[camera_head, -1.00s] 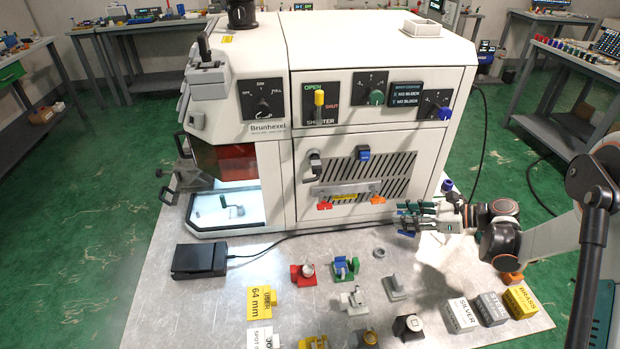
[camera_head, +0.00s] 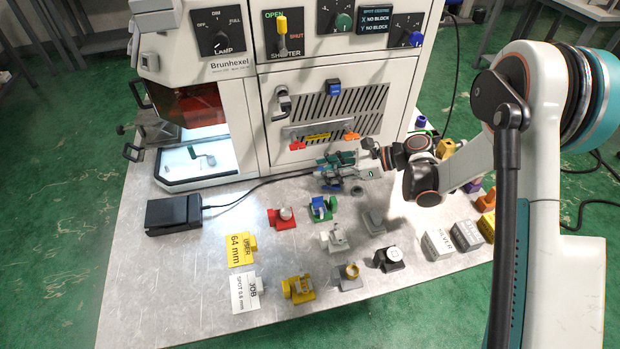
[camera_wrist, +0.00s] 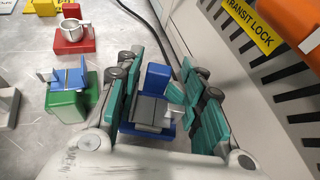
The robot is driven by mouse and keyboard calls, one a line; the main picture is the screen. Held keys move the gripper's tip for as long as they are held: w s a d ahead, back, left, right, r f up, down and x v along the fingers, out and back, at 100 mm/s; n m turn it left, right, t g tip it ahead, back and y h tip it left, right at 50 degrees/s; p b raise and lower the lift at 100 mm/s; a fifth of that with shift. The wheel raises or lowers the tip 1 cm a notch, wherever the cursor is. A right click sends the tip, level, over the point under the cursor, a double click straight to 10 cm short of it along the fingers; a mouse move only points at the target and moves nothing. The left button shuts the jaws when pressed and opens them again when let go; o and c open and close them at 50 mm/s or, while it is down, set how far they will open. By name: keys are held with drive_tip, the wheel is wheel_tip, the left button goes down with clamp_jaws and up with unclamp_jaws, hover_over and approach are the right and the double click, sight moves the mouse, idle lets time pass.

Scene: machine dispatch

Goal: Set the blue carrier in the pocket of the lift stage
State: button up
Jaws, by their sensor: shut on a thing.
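My gripper (camera_head: 328,172) is shut on the blue carrier (camera_wrist: 156,78), in front of the machine's lower front panel. In the wrist view the carrier, with a grey block on it, sits between the teal finger pads. In the head view the fingers mostly hide it, with some blue (camera_head: 331,187) showing below them. The lit chamber (camera_head: 170,178) at the machine's lower left is open at the front. A small grey-green fitting (camera_head: 203,158) stands inside it, perhaps the lift stage; its pocket cannot be made out.
Red (camera_head: 282,218), green (camera_head: 322,209), yellow (camera_head: 299,289) and grey carriers stand on the metal table below the gripper. A black box (camera_head: 173,214) with a cable sits in front of the chamber.

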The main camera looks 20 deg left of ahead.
drive_tip(key=shift+s+a, duration=0.25)
drive_tip(key=shift+a, duration=0.15)
drive_tip(key=s+a, duration=0.1)
drive_tip(key=s+a+b, duration=0.1)
drive_tip(key=a, duration=0.1)
drive_tip(key=shift+s+a, duration=0.1)
drive_tip(key=shift+a, duration=0.15)
drive_tip(key=shift+f+b, duration=0.55)
drive_tip(key=shift+f, duration=0.15)
drive_tip(key=shift+d+f, duration=0.1)
drive_tip(key=shift+f, duration=0.15)
drive_tip(key=o, duration=1.2)
drive_tip(key=shift+r, duration=0.2)
